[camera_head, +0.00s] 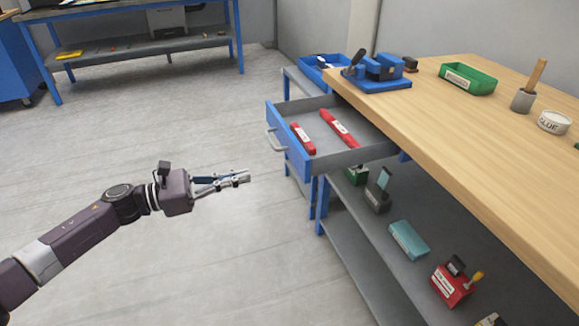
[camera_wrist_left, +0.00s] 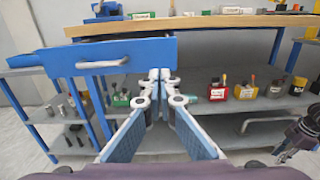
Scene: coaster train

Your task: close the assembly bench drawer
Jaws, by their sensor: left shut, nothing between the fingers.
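The assembly bench drawer (camera_head: 290,142) stands pulled out from the wooden-topped bench (camera_head: 447,137) in the head view. It has a blue front with a grey handle (camera_head: 274,139), and two red labelled items (camera_head: 338,127) lie inside it. In the left wrist view the blue drawer front (camera_wrist_left: 110,58) and its handle (camera_wrist_left: 102,63) show at upper left. My left gripper (camera_head: 247,176) is shut and empty, in front of the drawer and apart from it. Its fingers (camera_wrist_left: 159,78) show in the left wrist view near the drawer front's right end.
Lower shelves hold a teal box (camera_head: 408,239) and a red box (camera_head: 452,282). The grey floor left of the drawer is clear.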

